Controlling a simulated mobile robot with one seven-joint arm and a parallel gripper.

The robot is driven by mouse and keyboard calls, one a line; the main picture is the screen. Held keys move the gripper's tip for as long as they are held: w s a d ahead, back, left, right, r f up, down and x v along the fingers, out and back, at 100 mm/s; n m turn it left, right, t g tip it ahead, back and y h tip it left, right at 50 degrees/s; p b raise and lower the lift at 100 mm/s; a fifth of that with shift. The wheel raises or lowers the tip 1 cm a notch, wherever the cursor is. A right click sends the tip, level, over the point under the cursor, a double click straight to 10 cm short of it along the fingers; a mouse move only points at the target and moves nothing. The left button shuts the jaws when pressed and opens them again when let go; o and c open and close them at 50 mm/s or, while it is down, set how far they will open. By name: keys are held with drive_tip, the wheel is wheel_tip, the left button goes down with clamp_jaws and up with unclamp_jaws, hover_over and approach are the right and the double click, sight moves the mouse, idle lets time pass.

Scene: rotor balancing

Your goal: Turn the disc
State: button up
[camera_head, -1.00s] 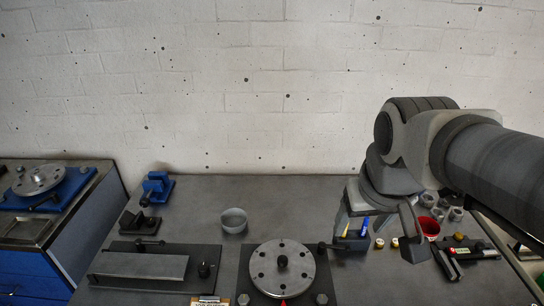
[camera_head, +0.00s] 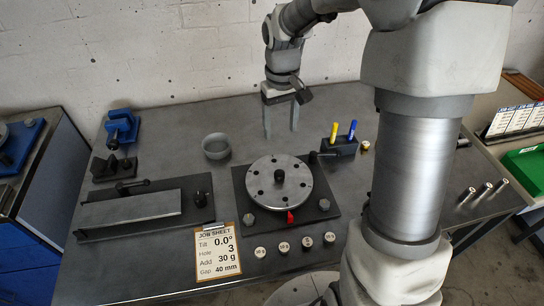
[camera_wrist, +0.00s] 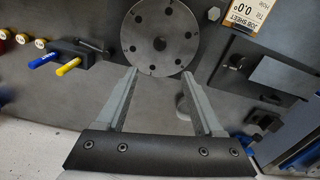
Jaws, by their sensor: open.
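The disc (camera_head: 265,184) is a round grey metal plate with several dark holes and a black centre knob (camera_head: 279,175). It sits on a dark square base (camera_head: 322,189), with a red pointer (camera_head: 291,217) at its front edge. In the wrist view the disc (camera_wrist: 158,55) is at top centre, just beyond my fingertips. My gripper (camera_head: 281,135) is open and empty, pointing down behind the disc and apart from it. In the wrist view the gripper (camera_wrist: 160,75) shows its two fingers wide apart, with bare table between them.
The job sheet (camera_head: 217,250) and several small weights (camera_head: 283,247) lie in front of the base. A grey bowl (camera_head: 216,147) stands left of my gripper. A pen block (camera_head: 340,146) is at right. A dark fixture with a grey plate (camera_head: 130,209) lies at left.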

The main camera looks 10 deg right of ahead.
sight(279, 173)
wheel_tip(279, 173, down, 17)
drive_tip(key=shift+r+b, duration=0.1)
drive_tip(key=shift+b, duration=0.45)
clamp_jaws()
idle(1.2)
